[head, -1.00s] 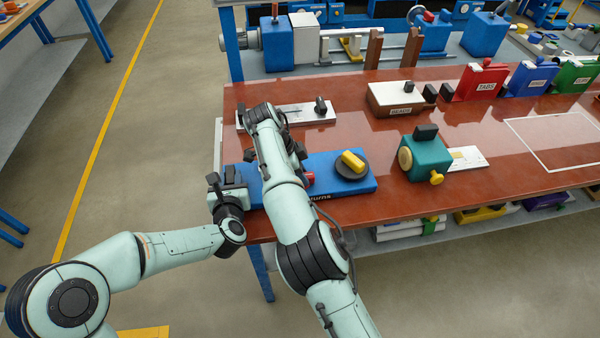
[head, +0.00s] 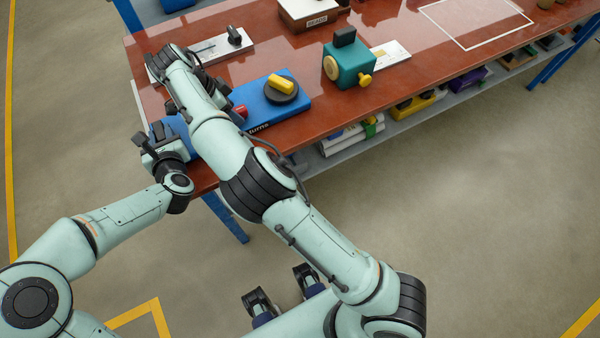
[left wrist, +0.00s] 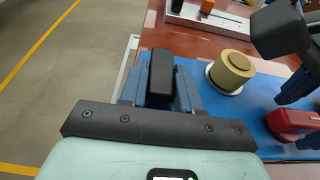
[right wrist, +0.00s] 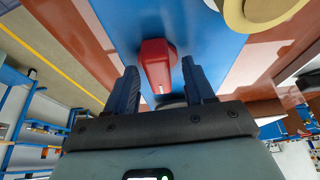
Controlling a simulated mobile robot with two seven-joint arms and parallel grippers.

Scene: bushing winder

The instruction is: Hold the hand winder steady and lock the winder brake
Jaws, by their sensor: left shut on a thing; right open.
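The hand winder has a blue base (head: 286,111) marked "turns" at the table's front left corner. It carries a yellow knob (head: 281,84) on a dark disc and a gold spool (left wrist: 232,70). My left gripper (left wrist: 162,72) is shut on a black upright block (left wrist: 161,80) at the winder's left end; it also shows in the head view (head: 163,143). A red brake piece (right wrist: 158,62) sits on the base. My right gripper (right wrist: 160,88) is open, with the red piece just ahead between its fingertips; I cannot tell whether they touch. My right arm hides part of the winder in the head view.
A teal box (head: 349,66) with a yellow knob stands right of the winder. A white plate (head: 222,47) with black posts lies behind it, and a labelled box (head: 308,14) stands farther back. The table (head: 425,82) is clear around a white outlined rectangle at right.

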